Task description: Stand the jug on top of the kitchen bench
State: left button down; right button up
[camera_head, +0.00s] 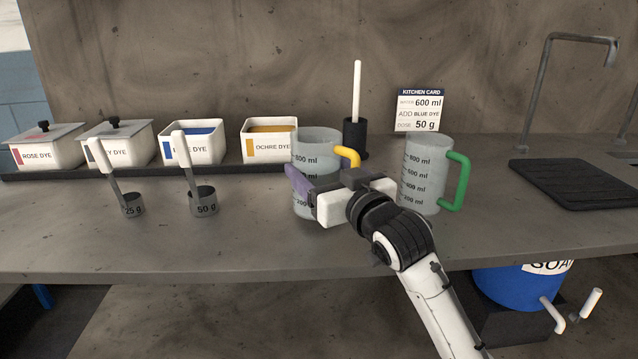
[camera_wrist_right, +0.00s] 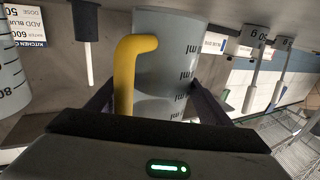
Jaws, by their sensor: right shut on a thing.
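A clear grey jug with a yellow handle (camera_head: 317,147) is upright at the kitchen bench (camera_head: 260,240), near the middle. It also fills the middle of the right wrist view (camera_wrist_right: 172,60), its yellow handle to the left. A level line shows partway up its wall, with a darker part below. My right gripper (camera_head: 325,188) is shut on this jug, one finger on each side of its body. The gripper hides part of the jug's lower half. The jug's base is at bench level; I cannot tell whether it touches. My left gripper is out of view.
A green-handled jug (camera_head: 423,172) stands close on the right. Dye boxes (camera_head: 192,145) line the back left, with two scoop cups (camera_head: 203,202) in front. A black holder with a white rod (camera_head: 354,137) and a card (camera_head: 420,110) stand behind. The front left bench is clear.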

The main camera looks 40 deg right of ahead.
jog(key=shift+f, duration=0.85)
jog(key=shift+f, duration=0.15)
jog(key=o, duration=1.7)
jog(key=shift+f, duration=0.15)
